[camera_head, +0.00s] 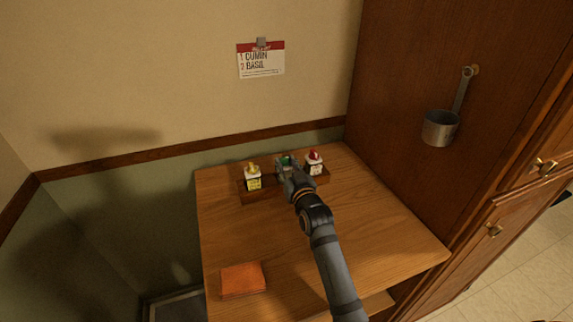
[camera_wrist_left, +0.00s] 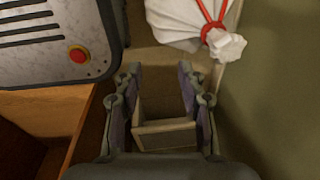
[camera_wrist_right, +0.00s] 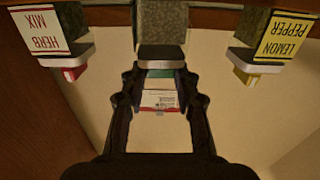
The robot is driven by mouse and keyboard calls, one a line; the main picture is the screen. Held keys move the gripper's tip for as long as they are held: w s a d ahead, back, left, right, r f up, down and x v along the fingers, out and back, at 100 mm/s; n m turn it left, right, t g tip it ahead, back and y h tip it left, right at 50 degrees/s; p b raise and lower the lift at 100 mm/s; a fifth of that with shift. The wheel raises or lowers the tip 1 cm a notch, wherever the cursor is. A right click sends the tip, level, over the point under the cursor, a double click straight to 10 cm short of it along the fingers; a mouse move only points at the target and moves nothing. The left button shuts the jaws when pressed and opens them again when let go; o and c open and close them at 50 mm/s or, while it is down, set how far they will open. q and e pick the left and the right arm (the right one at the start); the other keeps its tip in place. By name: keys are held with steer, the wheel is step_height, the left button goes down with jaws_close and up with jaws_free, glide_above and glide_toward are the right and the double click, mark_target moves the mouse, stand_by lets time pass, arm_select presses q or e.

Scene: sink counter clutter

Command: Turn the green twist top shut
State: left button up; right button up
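The green twist top (camera_head: 286,161) is on the middle jar of the rack, partly covered by my right gripper (camera_head: 287,170) in the head view. In the right wrist view, which is upside down, the green top (camera_wrist_right: 160,73) shows between the right fingertips (camera_wrist_right: 160,78), below the speckled middle jar (camera_wrist_right: 162,25). The right fingers stand apart on both sides of the top; I cannot tell whether they touch it. My left gripper (camera_wrist_left: 158,80) is open and empty in the left wrist view and is not in the head view.
A yellow-topped lemon pepper jar (camera_head: 253,179) and a red-topped herb mix jar (camera_head: 315,163) flank the middle jar closely. An orange cloth (camera_head: 243,279) lies on the wooden counter (camera_head: 350,240). A marbled appliance (camera_wrist_left: 50,45) and a white bag (camera_wrist_left: 190,20) are near my left gripper.

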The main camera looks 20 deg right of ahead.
jaws_close()
steer(key=shift+a+m+h+p, duration=0.15)
steer(key=shift+m+h+p, duration=0.3)
steer(key=shift+h, duration=0.35)
steer(key=o, duration=0.8)
jaws_free()
